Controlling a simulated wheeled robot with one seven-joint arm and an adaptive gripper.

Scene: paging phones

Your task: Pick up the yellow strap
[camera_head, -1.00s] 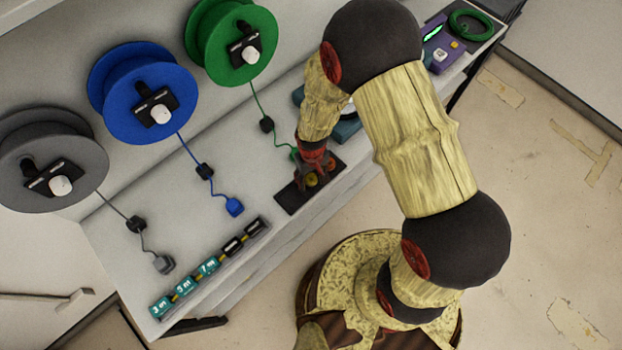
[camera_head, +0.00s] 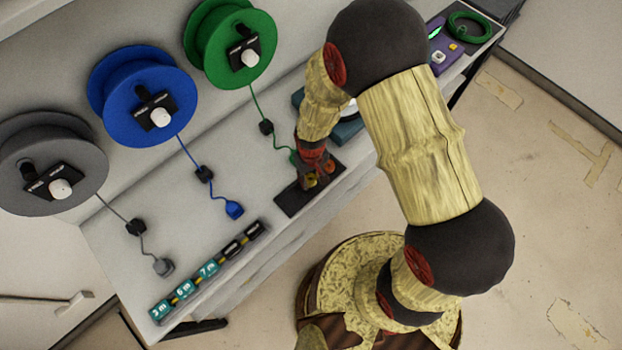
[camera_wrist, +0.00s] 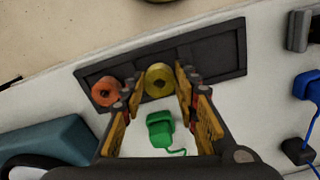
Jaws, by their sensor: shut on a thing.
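The yellow strap (camera_wrist: 160,79) is a small roll with a hole in its middle, on a dark tray (camera_wrist: 218,58) in the wrist view. My gripper (camera_wrist: 161,86) has its fingertips on either side of the roll and is shut on it. An orange roll (camera_wrist: 106,91) lies in the tray just left of my left finger. In the head view my gripper (camera_head: 316,180) is down at the dark tray (camera_head: 292,200) and mostly hides the rolls. I see no clear gap showing the strap lifted off the tray.
A green plug (camera_wrist: 160,130) on a cord lies beside the tray. Blue (camera_head: 234,209) and grey (camera_head: 163,266) plugs hang from their reels' cords. A rack of labelled pieces (camera_head: 209,269) lies along the bench's front edge. A teal device (camera_wrist: 50,150) stands near the tray.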

